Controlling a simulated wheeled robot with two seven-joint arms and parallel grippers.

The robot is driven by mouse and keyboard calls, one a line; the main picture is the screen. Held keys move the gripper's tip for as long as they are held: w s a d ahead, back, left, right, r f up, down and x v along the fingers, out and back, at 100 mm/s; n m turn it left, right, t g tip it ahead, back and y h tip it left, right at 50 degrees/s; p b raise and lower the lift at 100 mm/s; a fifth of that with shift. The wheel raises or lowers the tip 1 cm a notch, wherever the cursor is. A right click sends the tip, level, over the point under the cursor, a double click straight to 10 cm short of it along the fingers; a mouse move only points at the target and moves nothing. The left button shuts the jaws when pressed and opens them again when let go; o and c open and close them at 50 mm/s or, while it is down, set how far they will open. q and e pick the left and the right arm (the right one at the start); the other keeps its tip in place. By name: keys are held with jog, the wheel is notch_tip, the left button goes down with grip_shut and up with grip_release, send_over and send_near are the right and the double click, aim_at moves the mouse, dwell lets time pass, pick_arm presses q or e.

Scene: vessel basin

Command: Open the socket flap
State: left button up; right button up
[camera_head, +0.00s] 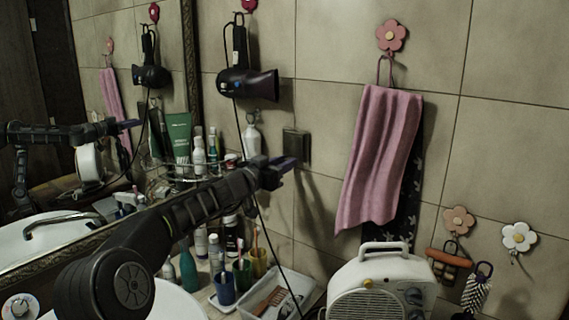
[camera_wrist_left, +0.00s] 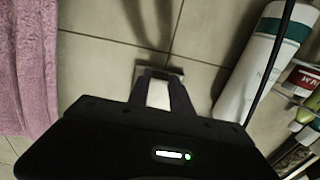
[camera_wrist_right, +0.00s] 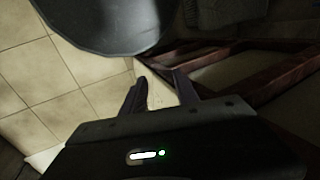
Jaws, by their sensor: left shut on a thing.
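The socket (camera_head: 296,146) is a small dark square box on the tiled wall, right of the hair dryer. Its flap covers the front and looks down against the box; its exact tilt cannot be told. My left gripper (camera_head: 284,163) is at the lower left of the socket, shut on the flap's edge. In the left wrist view, a pale piece (camera_wrist_left: 158,94) sits between the fingers, and the socket's top edge shows just beyond them. My right gripper (camera_wrist_right: 160,90) shows only in the right wrist view, open and empty, away from the socket.
A pink towel (camera_head: 380,155) hangs to the right. A white heater (camera_head: 384,285), cups and bottles stand below. The right wrist view shows a dark rounded object (camera_wrist_right: 110,25).

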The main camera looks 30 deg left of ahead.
pick_arm(q)
grip_shut()
jog(key=shift+r, duration=0.15)
dwell(0.9)
jog(key=shift+s+r+p, duration=0.15)
jog(key=shift+r+p, duration=0.05)
jog(key=shift+p, duration=0.5)
jog(key=shift+s+a+r+g+y+p, duration=0.15)
jog(key=shift+s+r+g+p, duration=0.5)
jog(key=shift+g, duration=0.5)
jog(key=shift+s+r+g+y+p, duration=0.25)
jog(key=shift+r+g+p, duration=0.35)
jog(key=shift+g, duration=0.6)
jog(key=shift+s+a+r+g+y+p, duration=0.1)
jog(key=shift+s+r+g+p, duration=0.4)
jog(key=shift+g+p, duration=0.5)
jog(key=o, duration=0.7)
grip_release()
jog(key=shift+f, duration=0.15)
